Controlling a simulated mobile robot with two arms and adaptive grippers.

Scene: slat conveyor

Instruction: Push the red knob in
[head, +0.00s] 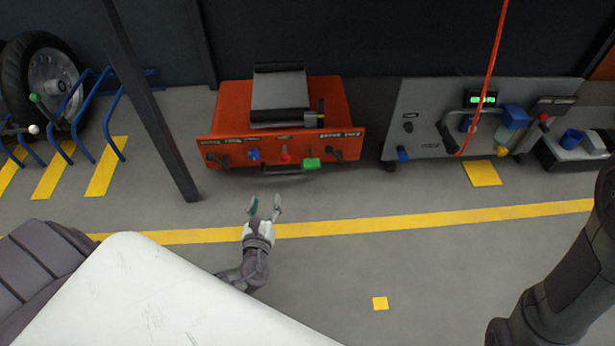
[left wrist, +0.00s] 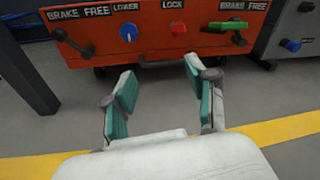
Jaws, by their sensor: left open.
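The red knob (head: 286,157) is small and sits on the front face of an orange cart (head: 235,122), between a blue knob (head: 253,154) and a green block-like handle (head: 312,163). In the left wrist view the red knob (left wrist: 177,28) is under the word LOCK, with the blue knob (left wrist: 128,33) to its left. My left gripper (head: 265,205) is open and empty, below and in front of the cart face, apart from it. Its two teal-padded fingers (left wrist: 160,82) point toward the cart in the left wrist view. My right gripper is out of view.
A grey cart (head: 440,110) stands at the right, a dark post (head: 150,100) at the left. The floor in front is clear.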

